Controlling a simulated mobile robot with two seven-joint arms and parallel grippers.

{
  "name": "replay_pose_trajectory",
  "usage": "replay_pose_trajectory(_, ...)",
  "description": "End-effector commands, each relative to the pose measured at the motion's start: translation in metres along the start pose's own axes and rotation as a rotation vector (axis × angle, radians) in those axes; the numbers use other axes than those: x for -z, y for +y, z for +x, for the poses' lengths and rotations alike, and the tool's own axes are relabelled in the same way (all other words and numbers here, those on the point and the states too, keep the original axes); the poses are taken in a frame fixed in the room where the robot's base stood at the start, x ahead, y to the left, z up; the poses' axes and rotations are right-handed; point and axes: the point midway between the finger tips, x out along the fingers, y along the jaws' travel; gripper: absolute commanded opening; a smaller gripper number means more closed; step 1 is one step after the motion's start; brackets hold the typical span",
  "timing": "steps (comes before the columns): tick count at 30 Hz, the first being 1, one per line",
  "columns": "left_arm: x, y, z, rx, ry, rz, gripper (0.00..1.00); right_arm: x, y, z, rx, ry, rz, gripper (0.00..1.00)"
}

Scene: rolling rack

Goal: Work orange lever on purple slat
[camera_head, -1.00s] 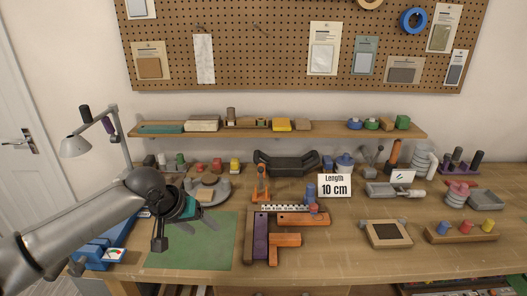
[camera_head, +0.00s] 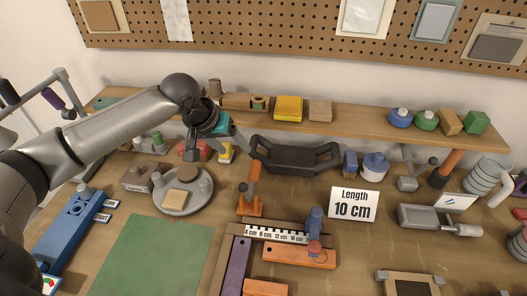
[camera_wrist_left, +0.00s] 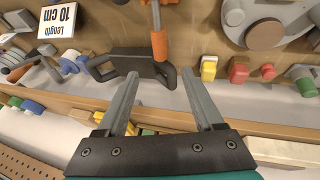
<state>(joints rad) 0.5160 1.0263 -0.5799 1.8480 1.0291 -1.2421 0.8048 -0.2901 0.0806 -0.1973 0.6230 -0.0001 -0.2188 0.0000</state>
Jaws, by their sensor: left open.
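The slat lies in a wooden frame beside a white ruler strip (camera_head: 277,235). My left gripper (camera_head: 192,155) is in the air left of the lever and apart from it. In the left wrist view the open, empty left gripper (camera_wrist_left: 160,73) points toward the lever (camera_wrist_left: 158,44), which shows beyond and between the fingertips. The slat is not clear in that view. My right gripper is not in view.
A black two-handled holder (camera_head: 295,157) stands behind the lever. A shelf (camera_head: 350,122) with blocks runs above. A round grey base (camera_head: 184,194) stands left, a "Length 10 cm" card (camera_head: 353,205) right. The green mat (camera_head: 150,258) is clear.

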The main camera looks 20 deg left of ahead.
Motion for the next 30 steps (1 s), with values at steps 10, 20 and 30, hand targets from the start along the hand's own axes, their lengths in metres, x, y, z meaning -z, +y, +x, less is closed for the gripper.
replay_pose_trajectory(10,-0.001,0.0,0.037,-0.001,-0.003,-0.003,0.69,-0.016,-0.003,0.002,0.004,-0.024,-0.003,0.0)
replay_pose_trajectory(20,-0.001,0.0,0.098,-0.001,-0.002,-0.002,0.69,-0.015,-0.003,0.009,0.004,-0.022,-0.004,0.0)
replay_pose_trajectory(30,-0.001,0.0,0.142,0.0,-0.002,-0.001,0.69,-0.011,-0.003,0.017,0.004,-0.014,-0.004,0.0)
